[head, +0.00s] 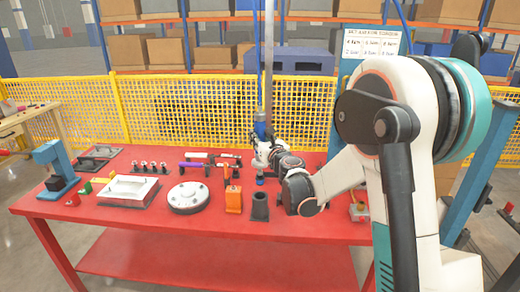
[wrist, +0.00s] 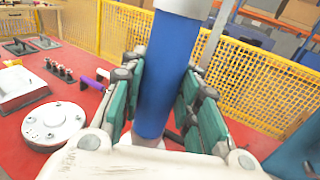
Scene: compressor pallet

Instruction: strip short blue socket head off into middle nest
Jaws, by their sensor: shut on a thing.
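My gripper (head: 263,150) is shut on the upright blue body of a driver tool (head: 262,130). In the wrist view the blue body (wrist: 166,70) stands between the green finger pads of my gripper (wrist: 160,95). A short blue socket head (head: 260,180) shows under the gripper, at the tool's lower end. It is just above and behind a dark grey cup-like stand (head: 260,206); I cannot tell the gap. The head is hidden in the wrist view. I cannot tell which holder is the middle nest.
An orange block (head: 233,199) stands left of the dark stand. A round white flange plate (head: 188,198) and a white square tray (head: 128,191) lie further left on the red table (head: 190,232). Behind are a purple rod (head: 192,164) and several small pegs (head: 150,166). A yellow fence (head: 190,100) stands behind.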

